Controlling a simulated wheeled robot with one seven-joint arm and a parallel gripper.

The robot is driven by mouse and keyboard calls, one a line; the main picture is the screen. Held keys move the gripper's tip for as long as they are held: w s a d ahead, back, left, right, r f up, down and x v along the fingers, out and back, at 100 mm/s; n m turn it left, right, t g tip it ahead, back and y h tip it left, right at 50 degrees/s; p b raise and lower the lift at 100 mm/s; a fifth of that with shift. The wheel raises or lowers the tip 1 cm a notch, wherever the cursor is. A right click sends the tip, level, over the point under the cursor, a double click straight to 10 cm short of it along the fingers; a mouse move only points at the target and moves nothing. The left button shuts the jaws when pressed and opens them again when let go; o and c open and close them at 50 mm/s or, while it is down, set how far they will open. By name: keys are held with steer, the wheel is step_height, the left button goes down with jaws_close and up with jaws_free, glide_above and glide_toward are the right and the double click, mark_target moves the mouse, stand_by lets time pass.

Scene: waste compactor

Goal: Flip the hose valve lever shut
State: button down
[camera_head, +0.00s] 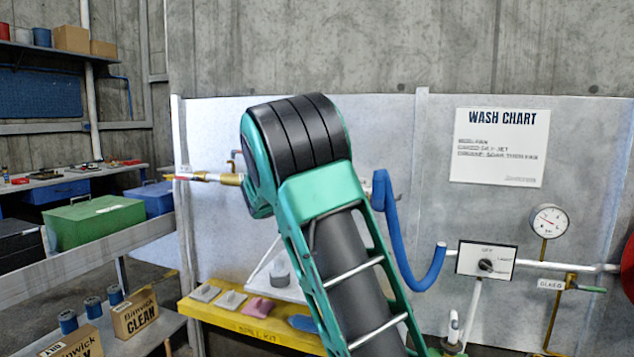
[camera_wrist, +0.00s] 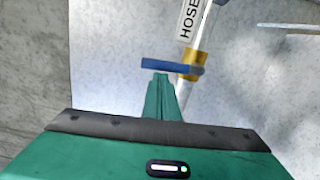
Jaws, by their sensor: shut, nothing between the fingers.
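In the wrist view, the blue lever (camera_wrist: 168,66) sticks out to the left from a brass valve (camera_wrist: 193,64), lying across the line of its pipe. A white label reading "HOSE" (camera_wrist: 189,20) is on the pipe just above the valve. My gripper (camera_wrist: 161,77) is shut and empty. Its fingertips are just below the lever's left half in the picture; I cannot tell whether they touch it. In the head view, my arm covers the middle, and I cannot make out the lever or the fingertips there.
A blue hose (camera_head: 408,240) hangs right of my arm. Further right are a dial box (camera_head: 486,261), a gauge (camera_head: 548,220) and another brass valve with a green handle (camera_head: 588,289). A brass fitting (camera_head: 229,179) sticks out left of my arm. A yellow shelf (camera_head: 240,318) runs below.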

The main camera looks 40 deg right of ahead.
steer(key=shift+s+d+r, duration=0.15)
steer(key=shift+s+d, duration=0.05)
steer(key=shift+s, duration=0.05)
stand_by(0.6)
steer(key=s+a, duration=0.2)
steer(key=a, duration=0.9)
steer(key=shift+a, duration=0.25)
